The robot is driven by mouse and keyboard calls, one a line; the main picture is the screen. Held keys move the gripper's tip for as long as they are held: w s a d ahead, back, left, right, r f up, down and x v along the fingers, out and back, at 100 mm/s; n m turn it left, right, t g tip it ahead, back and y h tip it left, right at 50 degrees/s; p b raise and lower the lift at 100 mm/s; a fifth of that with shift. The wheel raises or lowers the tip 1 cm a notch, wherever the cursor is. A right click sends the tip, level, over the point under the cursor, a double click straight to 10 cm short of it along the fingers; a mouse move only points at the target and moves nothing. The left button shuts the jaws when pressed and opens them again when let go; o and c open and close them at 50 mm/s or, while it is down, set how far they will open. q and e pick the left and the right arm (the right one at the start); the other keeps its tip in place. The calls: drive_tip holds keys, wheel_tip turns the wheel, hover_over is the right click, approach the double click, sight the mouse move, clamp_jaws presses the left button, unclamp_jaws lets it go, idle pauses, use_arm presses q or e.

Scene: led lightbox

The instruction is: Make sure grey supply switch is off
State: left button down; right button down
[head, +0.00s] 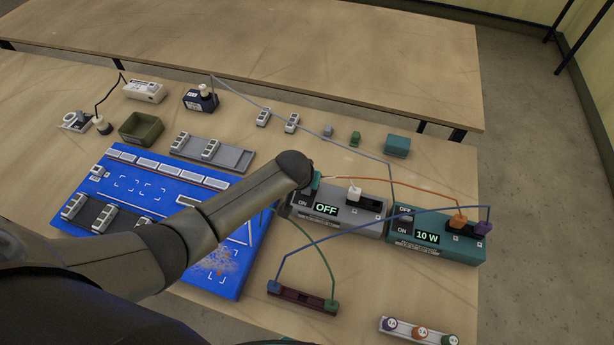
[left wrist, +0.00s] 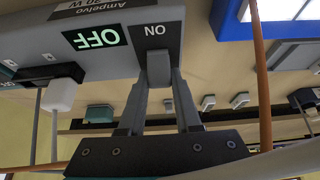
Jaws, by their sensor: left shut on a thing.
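The grey supply (head: 345,218) stands at the middle right of the table, and its display (head: 326,208) reads OFF. In the left wrist view the same display (left wrist: 97,38) shows upside down as OFF. My left gripper (left wrist: 161,84) is shut on this switch, one finger on each side. In the head view my left wrist hides the switch and the left gripper's fingers. My right gripper is not in view.
A teal supply (head: 432,242) reading 10 W stands right of the grey one. Orange, blue, green and grey wires run around them. A blue board (head: 255,243) lies left, partly under my arm. A dark red strip (head: 303,297) lies in front.

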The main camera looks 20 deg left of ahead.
use_arm(q)
drive_tip(key=shift+f+g, duration=0.15)
drive_tip(key=shift+g, duration=0.35)
drive_tip(key=c, duration=0.6)
unclamp_jaws()
drive_tip(key=shift+w, duration=0.1)
drive_tip(key=shift+p, duration=0.3)
drive_tip(key=p+v, duration=0.4)
drive_tip(key=v, duration=1.1)
drive_tip(key=shift+d, duration=0.1)
